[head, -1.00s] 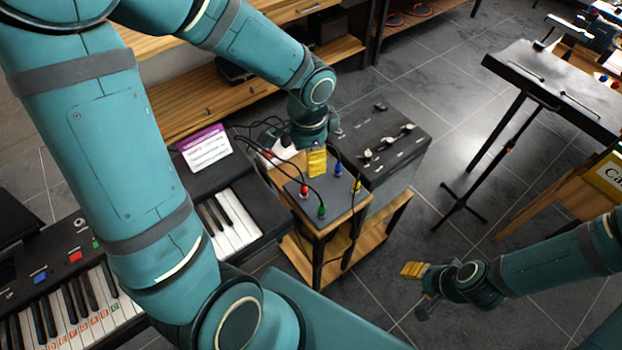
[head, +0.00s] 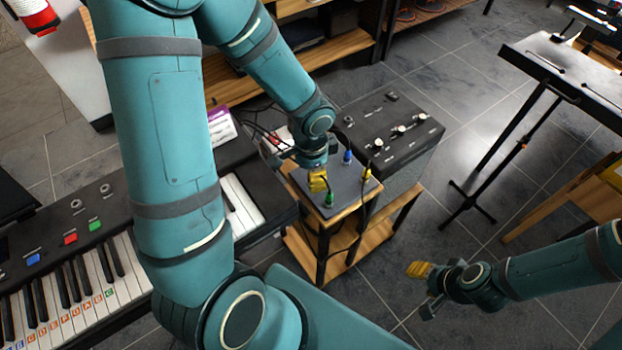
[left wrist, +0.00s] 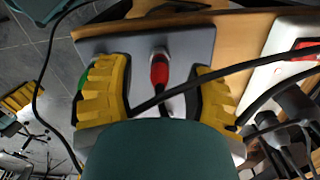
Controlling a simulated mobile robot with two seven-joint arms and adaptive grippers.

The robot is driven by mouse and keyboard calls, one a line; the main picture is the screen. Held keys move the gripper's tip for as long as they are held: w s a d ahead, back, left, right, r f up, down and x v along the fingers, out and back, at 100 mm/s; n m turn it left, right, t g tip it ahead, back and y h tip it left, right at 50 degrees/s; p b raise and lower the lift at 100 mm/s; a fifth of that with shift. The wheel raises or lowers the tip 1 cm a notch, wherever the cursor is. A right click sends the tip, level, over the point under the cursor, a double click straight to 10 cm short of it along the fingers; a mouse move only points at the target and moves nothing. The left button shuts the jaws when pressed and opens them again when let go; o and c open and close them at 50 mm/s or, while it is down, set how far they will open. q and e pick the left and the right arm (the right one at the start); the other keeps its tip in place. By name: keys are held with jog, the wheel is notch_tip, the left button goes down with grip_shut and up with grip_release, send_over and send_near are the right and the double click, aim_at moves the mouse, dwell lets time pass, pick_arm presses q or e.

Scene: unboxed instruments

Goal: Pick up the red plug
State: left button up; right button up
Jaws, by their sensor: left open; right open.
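The red plug (left wrist: 159,72) stands on a grey plate (left wrist: 195,45) in the left wrist view, with a black cable running from it. My left gripper (left wrist: 160,90) is open, with one yellow finger on each side of the red plug and a gap on both sides. In the head view my left gripper (head: 318,180) is over the small stand's plate (head: 335,202) and hides the red plug. My right gripper (head: 422,285) is open and empty, over the floor at the right.
A green plug (head: 329,199), a blue plug (head: 347,157) and a yellow plug (head: 366,174) stand on the same plate. Black cables cross the space around it. A black mixer box (head: 390,130) is behind, and a keyboard (head: 90,250) is at left.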

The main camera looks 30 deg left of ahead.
pick_arm(q)
jog(key=shift+f, duration=0.35)
jog(key=shift+r, duration=0.1)
grip_shut()
jog(key=shift+r, duration=0.1)
